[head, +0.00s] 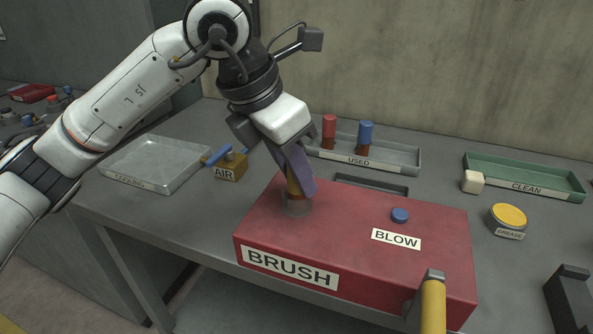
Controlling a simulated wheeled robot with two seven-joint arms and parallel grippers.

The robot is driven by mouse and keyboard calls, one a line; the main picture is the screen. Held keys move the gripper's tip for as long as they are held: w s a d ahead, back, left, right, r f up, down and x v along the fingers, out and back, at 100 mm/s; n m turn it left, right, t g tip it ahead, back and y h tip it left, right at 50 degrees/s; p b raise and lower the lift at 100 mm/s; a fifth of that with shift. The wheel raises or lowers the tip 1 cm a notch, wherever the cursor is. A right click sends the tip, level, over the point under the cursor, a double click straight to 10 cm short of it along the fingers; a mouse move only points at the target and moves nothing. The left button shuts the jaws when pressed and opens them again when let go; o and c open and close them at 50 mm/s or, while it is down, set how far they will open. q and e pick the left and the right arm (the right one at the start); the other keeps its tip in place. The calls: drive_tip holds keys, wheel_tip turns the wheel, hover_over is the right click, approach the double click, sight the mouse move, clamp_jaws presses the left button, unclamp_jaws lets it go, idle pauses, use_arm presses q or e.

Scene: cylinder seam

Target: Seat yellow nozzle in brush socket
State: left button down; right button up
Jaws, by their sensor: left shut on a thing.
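My left gripper (297,172) reaches down from above over the left part of the red box (350,225) labelled BRUSH. The nozzle's lower end is at the round, clear-looking brush socket (297,208) on top of the box. I cannot tell how deep it sits in the socket. My right gripper is not in view.
A USED tray (395,164) behind the box holds a red and a blue cylinder (365,136). A green CLEAN tray (535,176), white cube (473,181) and GREASE tin (508,216) are at right. A yellow handle (433,305) stands in front.

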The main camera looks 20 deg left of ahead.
use_arm(q)
drive_tip(key=c, duration=1.5)
unclamp_jaws()
drive_tip(key=shift+o, duration=0.2)
drive_tip(key=shift+r+p, duration=0.35)
drive_tip(key=shift+p, duration=0.05)
drive_tip(key=v, duration=1.1)
drive_tip(key=shift+r, duration=0.3)
